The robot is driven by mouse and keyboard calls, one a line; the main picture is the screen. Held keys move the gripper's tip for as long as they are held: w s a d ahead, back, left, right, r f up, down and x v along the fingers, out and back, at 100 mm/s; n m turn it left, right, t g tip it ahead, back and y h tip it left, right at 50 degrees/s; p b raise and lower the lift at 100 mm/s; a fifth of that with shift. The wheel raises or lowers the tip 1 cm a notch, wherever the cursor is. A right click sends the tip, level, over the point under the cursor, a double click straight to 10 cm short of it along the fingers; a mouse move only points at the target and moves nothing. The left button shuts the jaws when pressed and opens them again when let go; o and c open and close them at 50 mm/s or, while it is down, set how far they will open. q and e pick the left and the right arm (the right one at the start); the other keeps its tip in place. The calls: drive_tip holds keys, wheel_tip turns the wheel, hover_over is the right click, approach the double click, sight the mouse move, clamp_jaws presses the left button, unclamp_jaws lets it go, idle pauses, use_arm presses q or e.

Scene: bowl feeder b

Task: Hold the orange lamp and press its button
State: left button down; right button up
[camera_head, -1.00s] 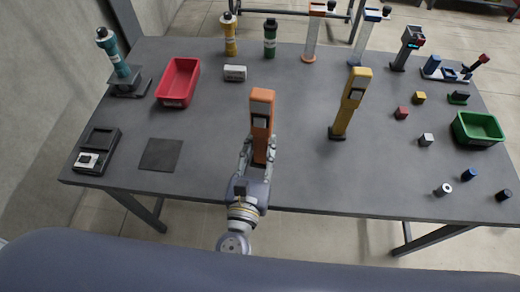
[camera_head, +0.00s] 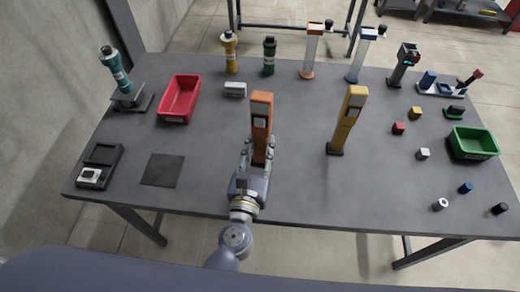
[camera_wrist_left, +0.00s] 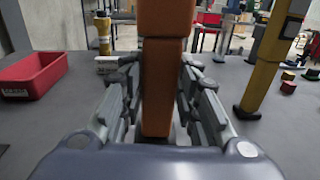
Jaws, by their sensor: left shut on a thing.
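The orange lamp (camera_head: 261,121) stands upright near the middle of the table, with a light grey patch on its upper front. My left gripper (camera_head: 259,152) is shut around its lower body from the front. In the left wrist view the orange lamp (camera_wrist_left: 164,80) rises between the two fingers of my left gripper (camera_wrist_left: 162,100), which lie along both its sides. Its top is cut off there, and I cannot make out a button. My right gripper is in neither view.
A yellow lamp (camera_head: 347,120) stands right of the orange one. A red bin (camera_head: 179,112) is at the left, a green bin (camera_head: 473,145) at the right. A dark mat (camera_head: 163,170) lies front left. Small blocks lie at the right. The grey table (camera_head: 310,190) is clear at front centre.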

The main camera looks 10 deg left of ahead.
use_arm(q)
drive_tip(key=w+p, duration=0.1)
drive_tip(key=w, duration=0.5)
drive_tip(key=shift+w+a, duration=0.25)
drive_tip(key=shift+a, duration=0.05)
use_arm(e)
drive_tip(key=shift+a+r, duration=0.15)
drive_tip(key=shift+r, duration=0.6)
use_arm(q)
drive_tip(key=shift+f, duration=0.1)
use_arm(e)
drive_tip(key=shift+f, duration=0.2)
use_arm(q)
drive_tip(key=shift+f+b, duration=2.35)
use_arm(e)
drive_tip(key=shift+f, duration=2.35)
use_arm(q)
drive_tip(key=c, duration=1.9)
unclamp_jaws()
drive_tip(key=shift+f, duration=0.1)
clamp_jaws()
drive_tip(key=shift+s, duration=0.1)
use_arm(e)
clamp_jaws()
use_arm(q)
drive_tip(key=shift+f, duration=0.1)
